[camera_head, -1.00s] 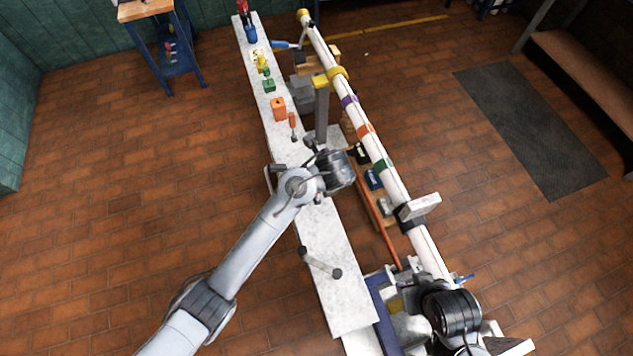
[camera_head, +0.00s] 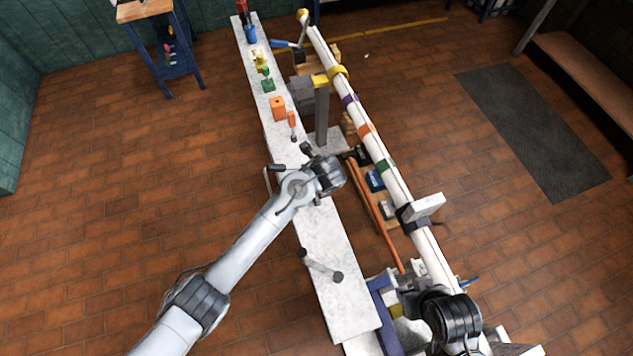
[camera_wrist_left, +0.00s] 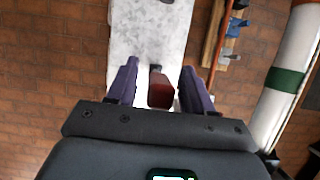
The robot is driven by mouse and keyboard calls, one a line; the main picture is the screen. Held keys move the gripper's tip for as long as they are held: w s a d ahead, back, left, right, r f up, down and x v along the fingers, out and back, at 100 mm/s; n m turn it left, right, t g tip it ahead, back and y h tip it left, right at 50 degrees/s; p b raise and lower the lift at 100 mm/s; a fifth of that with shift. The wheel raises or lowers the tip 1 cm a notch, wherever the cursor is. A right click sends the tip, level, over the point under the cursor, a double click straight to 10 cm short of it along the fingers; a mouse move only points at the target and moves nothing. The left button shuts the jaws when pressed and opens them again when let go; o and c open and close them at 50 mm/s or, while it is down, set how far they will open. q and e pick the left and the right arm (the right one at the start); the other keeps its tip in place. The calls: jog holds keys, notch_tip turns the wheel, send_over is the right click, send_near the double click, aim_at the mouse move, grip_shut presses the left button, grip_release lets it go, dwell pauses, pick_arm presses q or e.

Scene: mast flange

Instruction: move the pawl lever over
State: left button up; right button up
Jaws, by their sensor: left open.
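My left gripper (camera_wrist_left: 160,92) is open above the pale bench (camera_wrist_left: 150,38). In the left wrist view its two purple fingers stand either side of a dark red grip (camera_wrist_left: 160,95), with a gap on both sides. A short dark stem shows at the grip's far end. I cannot tell for sure that this is the pawl lever's grip. In the head view my left wrist hides that spot on the bench (camera_head: 330,240). My right wrist (camera_head: 452,318) is at the lower right; its fingers are hidden.
A white pole (camera_head: 365,128) with coloured bands runs along the bench's right side. A grey post (camera_head: 322,115) stands beyond my left wrist. Open floor lies left.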

pick_arm(q)
grip_shut()
jog(key=shift+a+r+p, duration=0.15)
jog(key=shift+p, duration=0.3)
jog(key=s+a+f+n+t+h+p, duration=0.1)
jog(key=s+a+f+t+h+p, duration=0.1)
jog(key=a+h, duration=0.4)
jog(key=shift+f+n+t+p, duration=0.2)
jog(key=shift+n+t+p, duration=0.1)
jog(key=shift+p, duration=0.3)
grip_release()
jog(key=shift+s+r, duration=0.1)
jog(key=shift+s, duration=0.05)
